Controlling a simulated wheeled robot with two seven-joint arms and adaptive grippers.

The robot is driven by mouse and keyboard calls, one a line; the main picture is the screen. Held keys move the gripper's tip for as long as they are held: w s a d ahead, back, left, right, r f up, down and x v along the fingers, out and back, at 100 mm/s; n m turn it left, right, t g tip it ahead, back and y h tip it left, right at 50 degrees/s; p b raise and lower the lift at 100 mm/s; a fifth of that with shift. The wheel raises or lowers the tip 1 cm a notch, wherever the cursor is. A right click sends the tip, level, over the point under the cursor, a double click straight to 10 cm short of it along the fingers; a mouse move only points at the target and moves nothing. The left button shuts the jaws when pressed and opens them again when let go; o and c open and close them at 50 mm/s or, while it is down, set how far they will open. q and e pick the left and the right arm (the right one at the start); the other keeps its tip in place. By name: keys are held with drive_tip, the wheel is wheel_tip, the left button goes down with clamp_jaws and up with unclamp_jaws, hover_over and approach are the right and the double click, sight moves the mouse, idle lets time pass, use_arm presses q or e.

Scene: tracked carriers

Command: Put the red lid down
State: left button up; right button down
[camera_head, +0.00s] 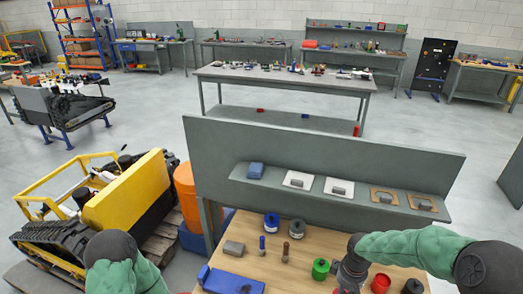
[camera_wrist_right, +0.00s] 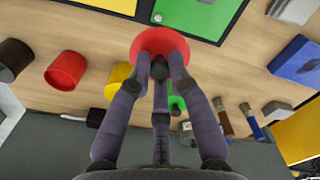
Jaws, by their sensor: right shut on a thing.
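The red lid (camera_wrist_right: 147,42) is a round red disc in the right wrist view. My right gripper (camera_wrist_right: 161,62) is shut on it, with the fingers together at its middle. The wooden bench top lies beyond the lid; I cannot tell how far above it the lid is. In the head view my right gripper (camera_head: 349,274) is low over the bench, beside a green cylinder (camera_head: 320,268), and the lid is not clearly seen there. My left arm shows at the lower left, but its gripper is out of view.
A red cup (camera_wrist_right: 67,67), a black cup (camera_wrist_right: 13,58) and a yellow cylinder (camera_wrist_right: 117,78) stand near the lid. A green panel (camera_wrist_right: 205,14) lies past it. A blue block (camera_head: 235,282), a grey block (camera_head: 234,248) and two spools are on the bench. A grey shelf (camera_head: 330,192) stands behind.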

drive_tip(key=a+f+m+b, duration=0.1)
drive_tip(key=a+m, duration=0.1)
drive_tip(key=a+f+m+b, duration=0.1)
drive_tip(key=a+f+b, duration=0.1)
drive_tip(key=a, duration=0.1)
drive_tip(key=a+f+m+b, duration=0.2)
drive_tip(key=shift+w+a+f+m, duration=0.25)
drive_tip(key=shift+a+m, duration=0.05)
drive_tip(key=shift+a+f+m, duration=0.15)
drive_tip(key=shift+a+m, duration=0.15)
